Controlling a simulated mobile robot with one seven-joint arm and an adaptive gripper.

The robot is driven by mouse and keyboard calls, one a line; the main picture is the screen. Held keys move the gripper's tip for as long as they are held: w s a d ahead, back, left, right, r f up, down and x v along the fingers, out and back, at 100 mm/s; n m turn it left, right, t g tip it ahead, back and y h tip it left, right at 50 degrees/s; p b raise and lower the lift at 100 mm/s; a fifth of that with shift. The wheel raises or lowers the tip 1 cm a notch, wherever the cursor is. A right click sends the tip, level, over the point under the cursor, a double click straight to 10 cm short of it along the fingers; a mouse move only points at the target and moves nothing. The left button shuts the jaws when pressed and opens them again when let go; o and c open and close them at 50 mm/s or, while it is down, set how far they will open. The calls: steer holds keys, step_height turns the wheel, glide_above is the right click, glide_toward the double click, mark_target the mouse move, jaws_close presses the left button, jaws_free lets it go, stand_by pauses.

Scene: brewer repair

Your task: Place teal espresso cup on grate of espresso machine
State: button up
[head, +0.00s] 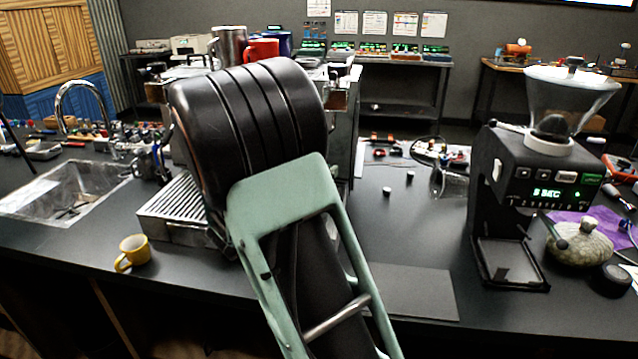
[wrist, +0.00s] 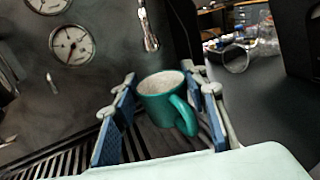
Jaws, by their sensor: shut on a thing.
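The teal espresso cup (wrist: 158,102) is upright in the wrist view, its handle towards the lower right. My gripper (wrist: 163,112) has its blue pads on either side of the cup and is shut on it. The slatted grate (wrist: 60,160) of the espresso machine lies below and behind the cup; I cannot tell whether the cup touches it. The machine's front (wrist: 100,75) with round gauges rises behind. In the head view, my arm hides the cup, the gripper and much of the machine; the grate's left part (head: 185,206) shows.
A sink (head: 75,185) is at the left. A grinder (head: 535,180) stands at the right. A steel jug and red mug (head: 262,50) sit atop the machine.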

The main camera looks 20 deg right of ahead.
steer(key=shift+w+d+f, duration=0.1)
steer(key=shift+d+f, duration=0.05)
steer(key=shift+f, duration=0.75)
steer(key=shift+d+f, duration=0.15)
steer(key=shift+f, duration=0.7)
steer(key=shift+f, duration=0.1)
steer(key=o, duration=1.2)
steer(key=shift+r, duration=0.2)
steer(key=v, duration=1.2)
steer(key=shift+f+b, duration=0.1)
steer(key=shift+b, duration=0.2)
